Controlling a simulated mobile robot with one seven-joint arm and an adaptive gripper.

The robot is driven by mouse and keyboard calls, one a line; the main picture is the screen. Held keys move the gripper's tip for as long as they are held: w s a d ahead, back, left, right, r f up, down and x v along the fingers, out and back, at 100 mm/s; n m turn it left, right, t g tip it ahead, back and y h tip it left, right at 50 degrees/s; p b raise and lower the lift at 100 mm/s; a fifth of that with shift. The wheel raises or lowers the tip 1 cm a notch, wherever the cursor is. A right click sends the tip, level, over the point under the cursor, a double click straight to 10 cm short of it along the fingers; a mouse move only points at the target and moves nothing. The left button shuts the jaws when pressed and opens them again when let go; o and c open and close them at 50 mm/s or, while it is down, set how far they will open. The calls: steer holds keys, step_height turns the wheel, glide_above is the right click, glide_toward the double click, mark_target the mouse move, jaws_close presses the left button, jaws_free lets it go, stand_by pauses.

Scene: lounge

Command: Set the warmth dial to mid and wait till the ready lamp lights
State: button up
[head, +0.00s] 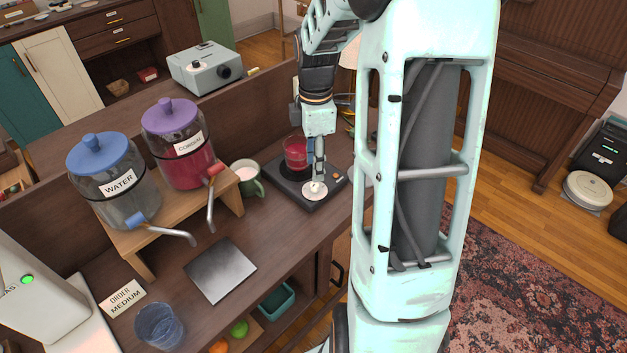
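A dark, flat warmer (308,203) stands on the counter. A glass of red drink (296,153) sits on its round plate. A pale round dial (314,193) is at the warmer's front corner. My gripper (317,180) points down right at the dial, its fingertips at or just above the knob. I cannot tell whether they touch it or how far they are parted. The dial's markings and setting are too small to read. I cannot make out a lit ready lamp on the warmer. My arm hides part of the area to the right.
A green mug (246,177) stands left of the warmer. Water (112,186) and cordial (180,147) dispensers stand on a wooden stand (143,262). A sign (124,298) reads "ORDER MEDIUM". A grey plate (220,270) and empty glass (159,326) are nearer. A projector (205,68) sits behind.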

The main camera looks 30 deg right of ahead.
mark_target(315, 184)
step_height(315, 184, down, 6)
steer(key=shift+f, duration=0.15)
stand_by(0.3)
jaws_close()
